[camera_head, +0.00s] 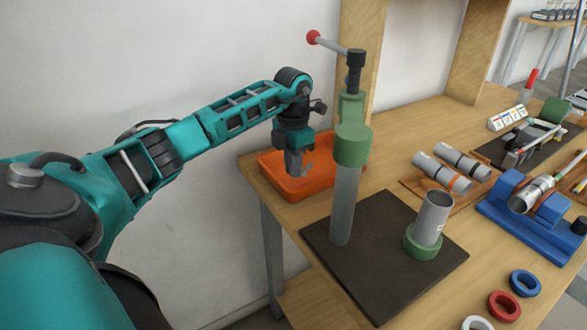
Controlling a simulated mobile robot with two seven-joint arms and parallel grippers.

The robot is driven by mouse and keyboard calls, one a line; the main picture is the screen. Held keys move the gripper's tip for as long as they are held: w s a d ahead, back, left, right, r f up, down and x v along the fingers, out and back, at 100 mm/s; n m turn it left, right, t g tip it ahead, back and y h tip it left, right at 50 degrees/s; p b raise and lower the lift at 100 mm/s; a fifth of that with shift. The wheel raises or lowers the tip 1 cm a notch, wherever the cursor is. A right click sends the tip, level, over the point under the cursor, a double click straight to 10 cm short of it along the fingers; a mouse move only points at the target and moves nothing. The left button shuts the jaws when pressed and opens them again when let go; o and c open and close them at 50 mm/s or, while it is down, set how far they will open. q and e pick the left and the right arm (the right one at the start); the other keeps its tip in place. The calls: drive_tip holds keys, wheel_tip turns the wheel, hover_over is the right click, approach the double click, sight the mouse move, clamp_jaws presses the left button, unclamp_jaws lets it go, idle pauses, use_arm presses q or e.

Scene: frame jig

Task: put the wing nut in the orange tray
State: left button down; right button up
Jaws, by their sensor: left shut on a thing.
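The orange tray (274,163) sits at the left end of the wooden table, behind the green press. My left gripper (299,172) points down over the tray, its fingertips in front of the tray's inside in this view. It is shut on a small grey piece that looks like the wing nut (307,168); the fingers partly hide it and its shape is hard to make out. I cannot tell how high it hangs above the tray floor. My right gripper is not in view.
A green and grey press (353,145) with a red-knobbed lever stands on a dark base plate (388,275), close to the right of my left gripper. A grey tube (433,215) in a green ring stands beside it. Grey cylinders, a blue fixture (530,208) and coloured rings lie farther right.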

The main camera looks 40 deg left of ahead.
use_arm(q)
drive_tip(key=shift+f, duration=0.7)
drive_tip(key=shift+f, duration=0.15)
drive_tip(key=c, duration=1.3)
unclamp_jaws()
wheel_tip(320, 180, up, 12)
drive_tip(key=shift+r, duration=0.2)
drive_tip(key=shift+f, duration=0.15)
